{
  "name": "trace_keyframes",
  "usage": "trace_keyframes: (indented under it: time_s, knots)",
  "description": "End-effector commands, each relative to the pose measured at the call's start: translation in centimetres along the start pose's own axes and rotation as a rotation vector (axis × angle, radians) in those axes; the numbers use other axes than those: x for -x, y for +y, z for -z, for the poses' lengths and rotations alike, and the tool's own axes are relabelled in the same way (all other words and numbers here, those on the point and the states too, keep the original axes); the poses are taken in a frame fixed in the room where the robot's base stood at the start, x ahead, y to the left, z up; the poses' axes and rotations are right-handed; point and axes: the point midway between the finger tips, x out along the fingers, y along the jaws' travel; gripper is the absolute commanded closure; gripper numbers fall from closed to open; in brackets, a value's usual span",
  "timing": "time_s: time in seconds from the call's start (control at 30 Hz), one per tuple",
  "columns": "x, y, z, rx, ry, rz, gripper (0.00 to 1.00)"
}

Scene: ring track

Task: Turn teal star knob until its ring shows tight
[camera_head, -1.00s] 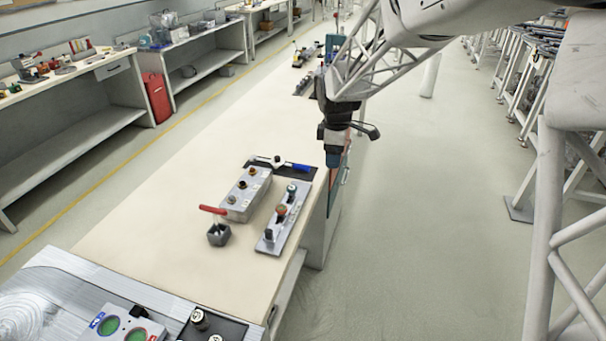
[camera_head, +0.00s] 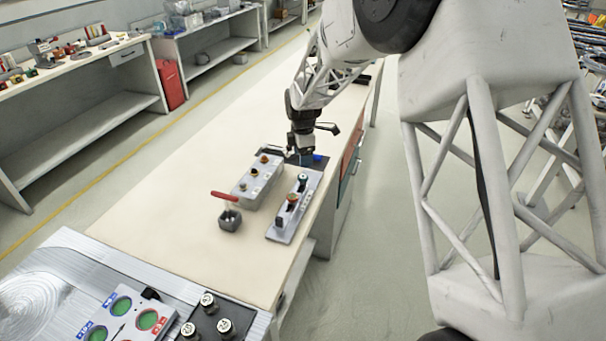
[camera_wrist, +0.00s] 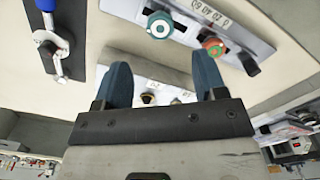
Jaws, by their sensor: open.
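The teal star knob (camera_wrist: 159,25) sits at one end of a light metal plate (camera_wrist: 190,12) at the top of the wrist view. A scale with numbers is printed on the plate beside it. In the head view the knob (camera_head: 302,180) is small, at the far end of the plate (camera_head: 308,205); its ring reading is too small to tell. My gripper (camera_wrist: 163,82) is open and empty, with two blue fingers apart. The knob lies beyond the fingertips, not between them. In the head view my gripper (camera_head: 304,158) is above the table, just beyond the plate's far end.
An orange-topped knob (camera_wrist: 213,47) and a black lever (camera_wrist: 248,64) share the plate. A grey box (camera_head: 257,182) with several knobs stands beside it. A red-handled block (camera_head: 229,215) is nearer. A blue-handled tool (camera_wrist: 46,40) lies on a dark plate.

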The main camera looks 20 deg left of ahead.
Motion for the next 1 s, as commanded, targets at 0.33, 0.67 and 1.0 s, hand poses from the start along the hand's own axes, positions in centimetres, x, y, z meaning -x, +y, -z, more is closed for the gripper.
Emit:
trace_keyframes:
  time_s: [0.33, 0.67, 1.0]
  knots:
    - [-1.1, 0.0, 0.0, -0.001, 0.0, 0.002, 0.35]
    - [-4.8, 0.0, 0.0, -0.001, 0.0, 0.001, 0.35]
    - [-7.6, 0.0, 0.0, -0.001, 0.0, 0.001, 0.35]
